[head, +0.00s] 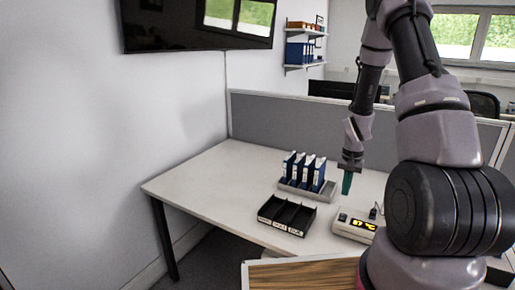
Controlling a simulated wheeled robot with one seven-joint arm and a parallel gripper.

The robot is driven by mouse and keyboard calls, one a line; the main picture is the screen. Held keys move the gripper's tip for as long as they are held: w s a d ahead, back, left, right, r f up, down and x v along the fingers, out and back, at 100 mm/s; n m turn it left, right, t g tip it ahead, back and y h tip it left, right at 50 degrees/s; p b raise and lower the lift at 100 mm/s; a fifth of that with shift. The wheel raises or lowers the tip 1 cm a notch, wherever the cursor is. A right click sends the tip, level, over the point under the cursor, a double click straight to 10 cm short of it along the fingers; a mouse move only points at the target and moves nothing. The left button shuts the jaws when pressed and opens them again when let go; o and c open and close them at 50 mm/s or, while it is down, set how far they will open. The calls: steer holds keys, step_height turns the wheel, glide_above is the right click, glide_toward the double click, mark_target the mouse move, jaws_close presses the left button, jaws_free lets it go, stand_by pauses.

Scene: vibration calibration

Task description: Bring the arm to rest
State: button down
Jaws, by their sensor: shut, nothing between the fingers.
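My gripper (347,183) hangs pointing down above the white desk (215,175), with its teal fingertips together and nothing seen between them. Whether the fingertips touch the desk cannot be told. My arm rises from the lower right, bends at the top and comes down to the gripper. It hides the right part of the desk.
The rack holds several blue upright items (304,170). A black tray (287,215) with labelled compartments lies in front of it. A grey partition (275,120) stands along the desk's back edge. A wooden surface (305,274) is at the front. The desk's left part is clear.

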steer(key=s+a+r+n+t, duration=0.1)
steer(key=s+a+r+t, duration=0.15)
steer(key=r, duration=1.05)
steer(key=s+a+r+t, duration=0.1)
steer(key=a+r, duration=0.3)
steer(key=r, duration=0.8)
steer(key=s+a+r+t+y, duration=0.1)
steer(key=s+a+r, duration=0.2)
steer(key=s+r, duration=0.4)
steer(key=s+a+r+n+t+y, duration=0.1)
steer(key=s+a+r+t, duration=0.1)
steer(key=s+r, duration=0.6)
steer(key=shift+s+a+n, duration=0.3)
steer(key=shift+s+a, duration=0.4)
steer(key=shift+s, duration=0.25)
